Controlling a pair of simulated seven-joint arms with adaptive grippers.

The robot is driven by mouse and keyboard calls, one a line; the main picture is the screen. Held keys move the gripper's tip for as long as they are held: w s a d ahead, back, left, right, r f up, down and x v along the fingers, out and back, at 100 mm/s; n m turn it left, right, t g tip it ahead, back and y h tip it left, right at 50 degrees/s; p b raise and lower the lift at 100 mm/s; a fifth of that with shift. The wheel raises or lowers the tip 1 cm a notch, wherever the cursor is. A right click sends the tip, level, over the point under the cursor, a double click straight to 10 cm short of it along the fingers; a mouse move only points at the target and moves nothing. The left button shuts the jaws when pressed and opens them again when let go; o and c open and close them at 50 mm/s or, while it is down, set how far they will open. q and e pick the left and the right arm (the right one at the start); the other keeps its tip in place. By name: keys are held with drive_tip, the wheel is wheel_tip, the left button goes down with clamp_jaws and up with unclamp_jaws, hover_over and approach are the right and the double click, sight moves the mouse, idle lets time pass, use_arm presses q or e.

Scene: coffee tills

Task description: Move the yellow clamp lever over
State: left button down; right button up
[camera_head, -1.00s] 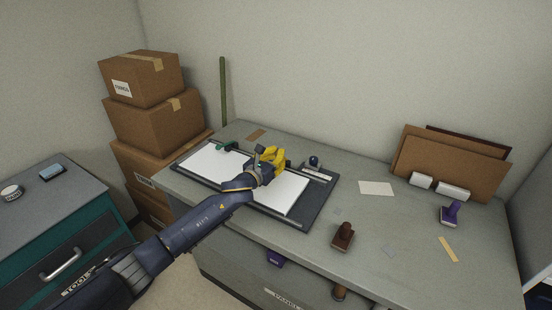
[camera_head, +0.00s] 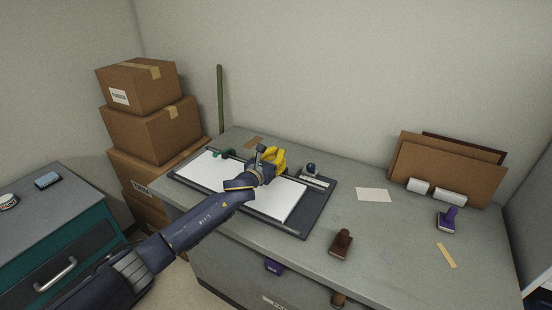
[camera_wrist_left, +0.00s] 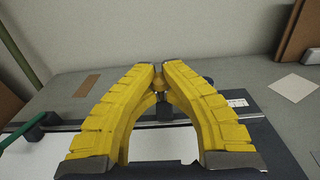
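My left gripper (camera_head: 273,161) is over the back middle of a dark board (camera_head: 316,215) on the grey bench, and its fingers are yellow. In the left wrist view the fingertips (camera_wrist_left: 164,68) nearly meet around a small brass-yellow knob on a dark post, which looks like the yellow clamp lever (camera_wrist_left: 159,86). The fingers hide most of the lever, and it cannot be made out in the head view. White paper (camera_head: 285,199) lies on the board. A green lever (camera_head: 223,153) stands at the board's back left; it also shows in the left wrist view (camera_wrist_left: 36,127). My right gripper is out of view.
A blue-knobbed stamp (camera_head: 311,170) stands just right of the gripper. A brown stamp (camera_head: 341,244) and a purple stamp (camera_head: 447,219) stand farther right. Boxes (camera_head: 150,130) are stacked at the left. The bench between board and folders (camera_head: 440,170) is mostly clear.

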use_arm(q)
drive_tip(key=shift+w+r, duration=0.15)
drive_tip(key=shift+r, duration=0.05)
drive_tip(key=shift+w+d+r, duration=0.15)
drive_tip(key=shift+w+d, duration=0.25)
drive_tip(key=shift+w, duration=0.2)
drive_tip(key=shift+w+d+r, duration=0.15)
drive_tip(key=shift+w+d, duration=0.2)
drive_tip(key=shift+w, duration=0.25)
drive_tip(key=shift+w+d, duration=0.1)
drive_tip(key=shift+w, duration=0.05)
drive_tip(key=shift+w+d, duration=0.25)
drive_tip(key=shift+w, duration=0.15)
drive_tip(key=c, duration=1.3)
unclamp_jaws()
